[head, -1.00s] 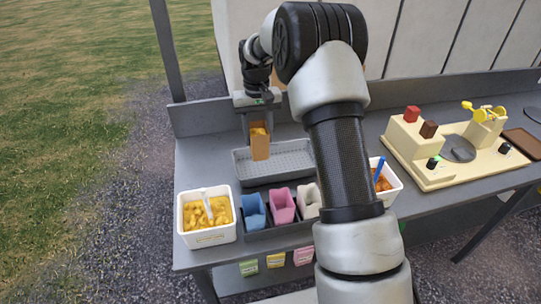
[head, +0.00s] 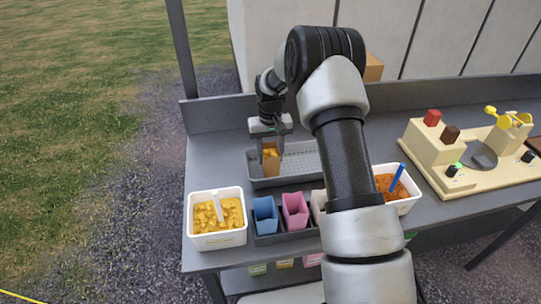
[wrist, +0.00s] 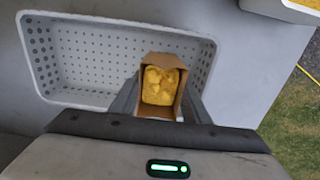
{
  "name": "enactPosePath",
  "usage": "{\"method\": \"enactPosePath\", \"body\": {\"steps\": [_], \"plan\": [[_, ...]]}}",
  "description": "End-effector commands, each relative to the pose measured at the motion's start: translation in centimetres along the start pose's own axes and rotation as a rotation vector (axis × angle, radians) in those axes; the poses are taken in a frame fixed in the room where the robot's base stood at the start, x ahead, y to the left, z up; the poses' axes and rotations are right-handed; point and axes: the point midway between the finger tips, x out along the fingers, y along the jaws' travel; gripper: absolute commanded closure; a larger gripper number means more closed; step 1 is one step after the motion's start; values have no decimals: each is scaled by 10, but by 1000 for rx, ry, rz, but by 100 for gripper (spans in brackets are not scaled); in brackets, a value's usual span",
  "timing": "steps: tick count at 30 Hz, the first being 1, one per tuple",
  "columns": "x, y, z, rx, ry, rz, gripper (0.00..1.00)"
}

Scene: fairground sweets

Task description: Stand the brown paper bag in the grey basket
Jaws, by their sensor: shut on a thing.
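The brown paper bag (head: 271,162) is upright, with yellow-orange sweets showing in its open top. It also shows in the wrist view (wrist: 144,112). My gripper (head: 270,146) is shut on the bag, with a finger on each side of it. The grey basket (head: 318,171) is a shallow perforated tray on the counter; in the wrist view (wrist: 90,98) it looks empty apart from the bag's end. The bag is at the basket's left end in the head view, within its outline. I cannot tell whether its base touches the basket floor.
A white tub of yellow sweets (head: 198,239) stands front left. Blue (head: 265,217) and pink (head: 295,212) bags stand in a dark holder in front of the basket. A white tub of orange-brown sweets (head: 404,204) and a cream machine (head: 440,185) are to the right.

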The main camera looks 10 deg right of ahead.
Motion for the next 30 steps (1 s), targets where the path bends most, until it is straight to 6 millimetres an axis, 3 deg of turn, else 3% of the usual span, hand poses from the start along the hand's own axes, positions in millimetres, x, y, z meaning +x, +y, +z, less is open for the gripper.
{"method": "enactPosePath", "body": {"steps": [12,13,16,25,30], "plan": [[10,0,0,0,1,0,89],[8,0,0,0,1,0,52],[8,0,0,0,1,0,39],[5,0,0,0,1,0,39],[-12,0,-1,1,5,0,39]]}}
